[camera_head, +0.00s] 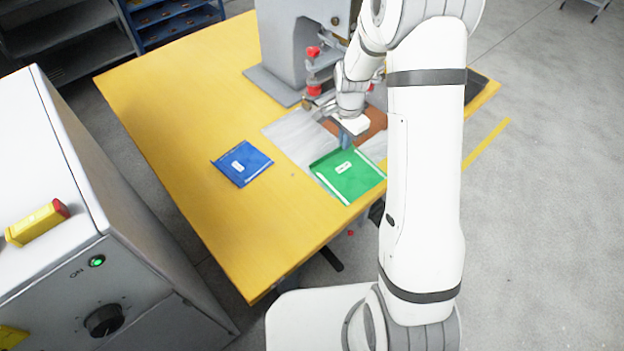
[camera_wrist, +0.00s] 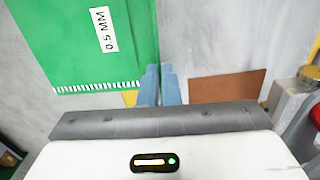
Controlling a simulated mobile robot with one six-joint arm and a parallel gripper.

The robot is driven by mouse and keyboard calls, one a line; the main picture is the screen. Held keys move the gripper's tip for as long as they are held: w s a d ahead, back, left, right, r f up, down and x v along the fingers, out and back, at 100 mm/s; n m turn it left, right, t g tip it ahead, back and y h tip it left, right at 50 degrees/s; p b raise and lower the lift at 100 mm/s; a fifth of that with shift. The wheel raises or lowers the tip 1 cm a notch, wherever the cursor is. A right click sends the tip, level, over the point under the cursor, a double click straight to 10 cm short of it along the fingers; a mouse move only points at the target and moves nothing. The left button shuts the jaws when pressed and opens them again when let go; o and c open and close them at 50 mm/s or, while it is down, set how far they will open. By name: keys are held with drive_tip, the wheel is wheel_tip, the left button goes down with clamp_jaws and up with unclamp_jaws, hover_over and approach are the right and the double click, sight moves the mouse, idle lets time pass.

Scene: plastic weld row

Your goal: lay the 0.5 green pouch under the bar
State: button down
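The green pouch (camera_head: 348,176) is at the front of the table, over a pale metal sheet, with its far edge at my gripper. In the wrist view the green pouch (camera_wrist: 85,40) carries a "0.5 MM" label and its right edge runs to my fingers. My gripper (camera_head: 346,138) points down at this edge. Its blue-grey fingers (camera_wrist: 160,80) are close together, with the pouch's edge between them. The welding press (camera_head: 297,45) stands behind, with red knobs at its head. The bar is mostly hidden by my arm.
A blue pouch (camera_head: 242,163) lies left of the green one on the yellow table (camera_head: 190,130). A brown pad (camera_head: 374,122) lies beside my gripper, also in the wrist view (camera_wrist: 225,87). A grey cabinet (camera_head: 150,290) with a dial stands at the left. The table's left part is clear.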

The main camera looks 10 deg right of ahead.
drive_tip(key=w+f+m+b, duration=0.1)
drive_tip(key=f+m+b, duration=0.2)
drive_tip(key=f+m, duration=0.1)
drive_tip(key=w+f+m+b, duration=0.1)
drive_tip(key=f+m+b, duration=0.2)
drive_tip(key=f+m, duration=0.2)
drive_tip(key=w+f+m+b, duration=0.1)
drive_tip(key=f+m+b, duration=0.2)
drive_tip(key=m, duration=0.5)
drive_tip(key=shift+w+f, duration=0.3)
drive_tip(key=shift+f, duration=0.45)
drive_tip(key=shift+f, duration=0.1)
drive_tip(key=shift+f+b, duration=0.15)
drive_tip(key=shift+b, duration=0.25)
drive_tip(key=c, duration=1.6)
unclamp_jaws()
drive_tip(key=shift+c, duration=0.2)
